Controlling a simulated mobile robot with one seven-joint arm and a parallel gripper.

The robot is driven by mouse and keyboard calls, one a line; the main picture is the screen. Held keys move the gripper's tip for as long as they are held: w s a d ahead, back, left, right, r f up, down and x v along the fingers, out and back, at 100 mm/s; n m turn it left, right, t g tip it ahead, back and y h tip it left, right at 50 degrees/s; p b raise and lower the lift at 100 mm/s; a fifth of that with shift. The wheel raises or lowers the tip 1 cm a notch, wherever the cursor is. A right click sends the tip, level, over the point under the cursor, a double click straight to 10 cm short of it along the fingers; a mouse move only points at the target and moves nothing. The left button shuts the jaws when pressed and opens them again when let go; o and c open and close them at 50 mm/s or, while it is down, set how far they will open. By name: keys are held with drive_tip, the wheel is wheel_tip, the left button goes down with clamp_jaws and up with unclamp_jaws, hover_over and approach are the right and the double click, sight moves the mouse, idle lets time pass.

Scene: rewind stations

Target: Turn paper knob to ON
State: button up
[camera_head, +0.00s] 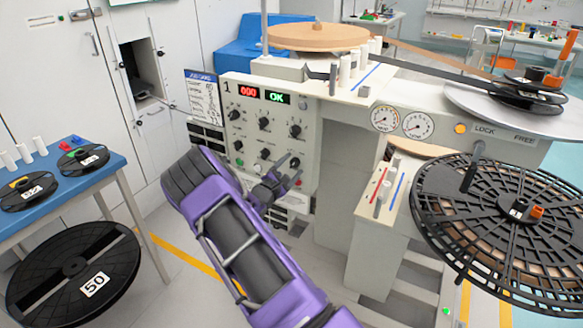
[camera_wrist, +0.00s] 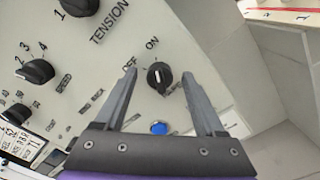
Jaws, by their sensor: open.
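A black knob (camera_wrist: 159,77) with a white pointer mark sits on the pale control panel (camera_wrist: 75,75). The labels OFF and ON are printed around its upper left side in the wrist view. My gripper (camera_wrist: 159,73) is open, with one finger on each side of the knob and a visible gap on both sides. In the head view my gripper (camera_head: 286,178) is in front of the panel's lower right part and hides some of it.
A blue button (camera_wrist: 159,128) lies just below the knob. Larger knobs, one a TENSION knob (camera_wrist: 80,6), are to the upper left. In the head view, a blue table (camera_head: 100,160) with reels stands left, and a large black reel (camera_head: 470,215) is at right.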

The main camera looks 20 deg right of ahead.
drive_tip(key=p+v, duration=0.1)
drive_tip(key=v, duration=1.6)
drive_tip(key=shift+a, duration=0.2)
drive_tip(key=shift+s, duration=0.1)
